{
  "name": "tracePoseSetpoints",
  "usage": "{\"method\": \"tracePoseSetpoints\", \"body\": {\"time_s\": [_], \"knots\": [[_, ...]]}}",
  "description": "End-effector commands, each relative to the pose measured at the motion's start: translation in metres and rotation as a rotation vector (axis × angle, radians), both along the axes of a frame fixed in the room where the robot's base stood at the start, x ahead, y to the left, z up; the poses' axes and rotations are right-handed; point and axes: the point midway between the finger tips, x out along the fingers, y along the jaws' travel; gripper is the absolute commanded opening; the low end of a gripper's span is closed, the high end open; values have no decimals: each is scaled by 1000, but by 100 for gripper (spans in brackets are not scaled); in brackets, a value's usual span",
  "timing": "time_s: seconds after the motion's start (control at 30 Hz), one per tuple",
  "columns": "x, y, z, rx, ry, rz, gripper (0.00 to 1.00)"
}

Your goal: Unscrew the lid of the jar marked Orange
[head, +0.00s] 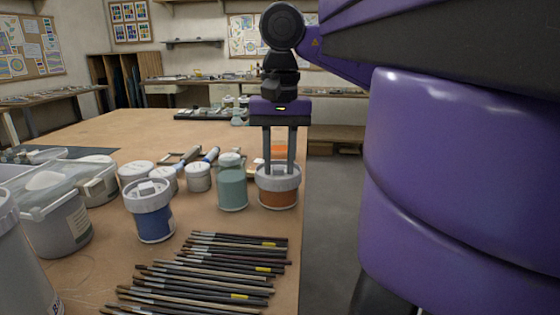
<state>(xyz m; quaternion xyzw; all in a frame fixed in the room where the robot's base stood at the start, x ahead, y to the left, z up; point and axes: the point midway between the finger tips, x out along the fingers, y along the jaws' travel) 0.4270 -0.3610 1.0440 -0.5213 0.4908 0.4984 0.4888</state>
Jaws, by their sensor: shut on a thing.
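The orange jar (277,196) stands near the right edge of the table, with orange paint showing through its side and a pale grey lid (263,183) on top. Any marking on it is too small to read. My gripper (279,170) points straight down over this jar, its two long fingers reaching to the lid. It is shut on the lid's raised middle part, which the fingers partly hide. The jar is upright on the table.
A teal jar (231,185) stands close to the left of the orange jar. A blue jar (152,213) and a clear tub (55,225) are further left. Several brushes (205,275) lie in front. The table's right edge is close, with open floor (336,220) beyond.

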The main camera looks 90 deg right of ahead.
Motion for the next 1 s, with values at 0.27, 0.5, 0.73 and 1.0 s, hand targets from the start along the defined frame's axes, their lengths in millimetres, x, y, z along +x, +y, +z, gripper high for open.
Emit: {"method": "tracePoseSetpoints", "body": {"time_s": [0.27,0.5,0.73,1.0], "knots": [[-2,1,-23,20,25,301,0],[-3,1,-22,18,28,433,0],[-3,1,-22,18,29,433,0],[-3,0,-22,18,31,543,0]]}}
